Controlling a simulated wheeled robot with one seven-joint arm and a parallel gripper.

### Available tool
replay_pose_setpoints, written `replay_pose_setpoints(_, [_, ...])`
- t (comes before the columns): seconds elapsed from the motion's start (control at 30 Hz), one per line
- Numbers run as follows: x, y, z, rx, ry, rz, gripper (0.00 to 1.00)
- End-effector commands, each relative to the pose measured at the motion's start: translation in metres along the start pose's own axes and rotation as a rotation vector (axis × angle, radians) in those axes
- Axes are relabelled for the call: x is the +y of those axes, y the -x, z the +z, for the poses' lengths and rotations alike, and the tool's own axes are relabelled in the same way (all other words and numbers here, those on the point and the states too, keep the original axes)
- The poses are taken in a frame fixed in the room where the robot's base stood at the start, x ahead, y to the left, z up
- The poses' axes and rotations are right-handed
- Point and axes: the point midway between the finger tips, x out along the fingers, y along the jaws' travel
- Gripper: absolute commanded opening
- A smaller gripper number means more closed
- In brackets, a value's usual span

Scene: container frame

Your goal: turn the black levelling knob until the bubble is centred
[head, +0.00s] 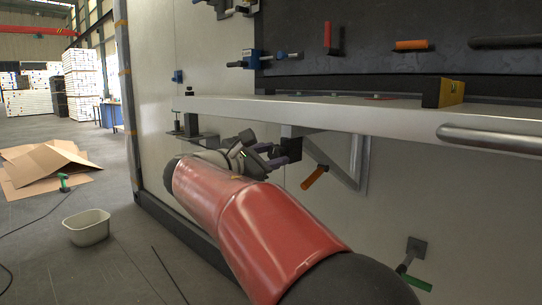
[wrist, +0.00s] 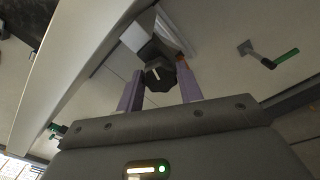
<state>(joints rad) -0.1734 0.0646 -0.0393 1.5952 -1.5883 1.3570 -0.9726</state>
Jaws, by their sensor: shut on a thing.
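The black levelling knob (wrist: 160,73), with a white mark on its face, sits on a pale block under the shelf in the wrist view. My gripper (wrist: 160,84) has a purple finger on each side of the knob and is shut on it. In the head view my gripper (head: 284,154) is under the shelf's front edge, and I cannot make out the knob there. A yellow spirit level (head: 443,92) stands on the shelf (head: 310,112) to the right. Its bubble is too small to tell.
A diagonal bracket (head: 343,165) and an orange handle (head: 314,177) are just right of my gripper. A green-handled lever (head: 416,281) is low on the wall, and a metal bar handle (head: 490,139) fronts the shelf. A white tub (head: 87,228) stands on the floor at left.

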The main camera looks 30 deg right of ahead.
Motion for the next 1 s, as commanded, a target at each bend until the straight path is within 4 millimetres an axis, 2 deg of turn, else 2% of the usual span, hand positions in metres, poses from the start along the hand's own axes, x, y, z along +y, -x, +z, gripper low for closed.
replay_pose_setpoints(0.57, [-0.0004,0.0004,-0.0021,0.003,0.031,-0.001,0.13])
replay_pose_setpoints(0.6, [-0.0004,0.0003,-0.0021,0.003,0.031,-0.001,0.41])
replay_pose_setpoints(0.73, [-0.0003,0.0002,-0.0016,0.002,0.030,-0.001,0.58])
replay_pose_setpoints(1.0, [-0.0002,0.0007,-0.0008,0.001,0.028,0.000,0.58])
